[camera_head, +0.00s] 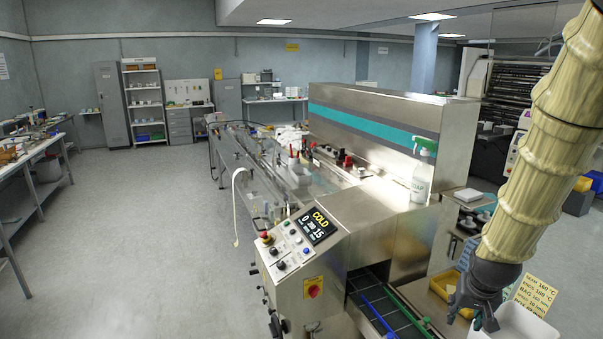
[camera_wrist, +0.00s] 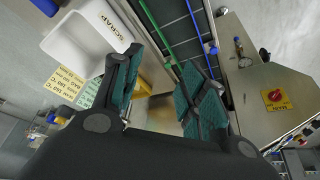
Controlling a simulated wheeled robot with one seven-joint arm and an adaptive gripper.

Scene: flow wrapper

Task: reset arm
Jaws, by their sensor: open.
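My arm (camera_head: 540,140) comes down from the upper right in the head view, covered in a pale ribbed sleeve. My gripper (camera_head: 480,312) is at the lower right, beside the flow wrapper (camera_head: 345,220) and close to the white scrap bin (camera_head: 520,325). In the wrist view my gripper (camera_wrist: 155,90) has its two teal-padded fingers spread apart with nothing between them. The white scrap bin (camera_wrist: 88,40) lies to the upper left of the fingers, and the conveyor (camera_wrist: 180,35) with green and blue rails runs beyond them.
A spray bottle (camera_head: 421,175) stands on the wrapper. The control panel (camera_head: 300,235) reads COLD. A yellow settings card (camera_head: 537,295) stands by the bin. A yellow tray (camera_head: 445,288) is near my gripper. The floor (camera_head: 130,220) on the left is clear.

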